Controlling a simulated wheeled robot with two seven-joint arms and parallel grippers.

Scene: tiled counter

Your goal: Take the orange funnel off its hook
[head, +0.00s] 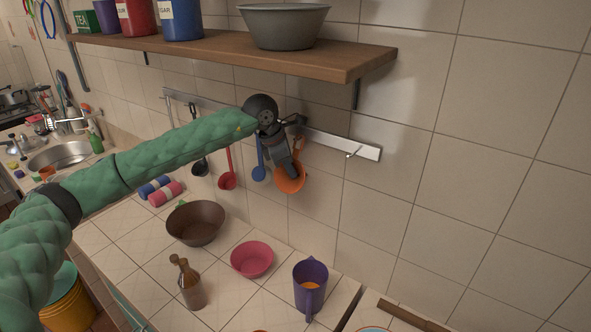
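The orange funnel (289,184) hangs below the metal hook rail (335,144) on the tiled wall, under the wooden shelf. My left gripper (290,168) is at the funnel, in front of its upper part, and hides some of it and its hook. The fingertips overlap the funnel in the picture. I cannot tell whether they touch it or whether they are open or shut. My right gripper is not in view.
A blue ladle (259,173), a red ladle (228,180) and a dark ladle (200,167) hang left of the funnel. The shelf (330,58) with a grey bowl (283,26) juts out above. Bowls and a purple jug (309,287) stand on the counter below.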

